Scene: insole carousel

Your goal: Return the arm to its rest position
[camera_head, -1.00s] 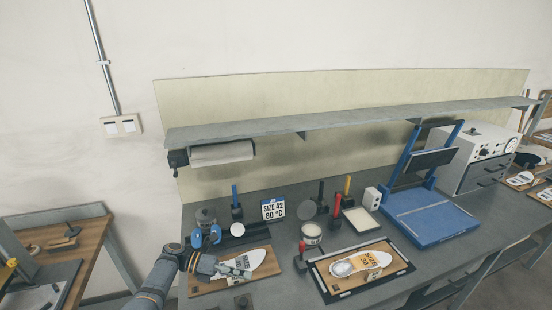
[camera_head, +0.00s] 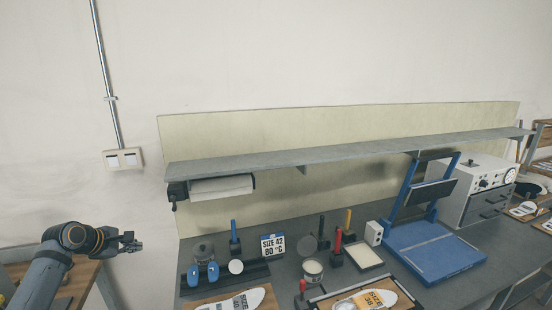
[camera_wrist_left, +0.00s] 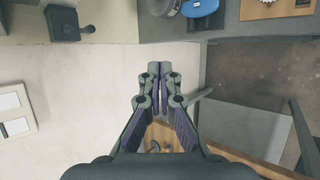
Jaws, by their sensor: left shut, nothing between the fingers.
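My left gripper (camera_head: 137,243) is raised at the left of the head view, left of the grey workbench and in front of the bare wall. In the left wrist view its fingers (camera_wrist_left: 160,68) are closed together with nothing between them. The left arm comes in from the lower left corner. My right gripper is in neither view. A white insole (camera_head: 235,303) lies on a wooden board at the bench's front left, cut off by the picture's lower edge.
A grey shelf (camera_head: 330,154) runs above the bench, with a paper roll (camera_head: 221,187) under its left end. A blue press (camera_head: 432,250) and a white oven (camera_head: 480,185) stand to the right. A wooden table (camera_head: 80,285) is at the lower left, partly behind my arm.

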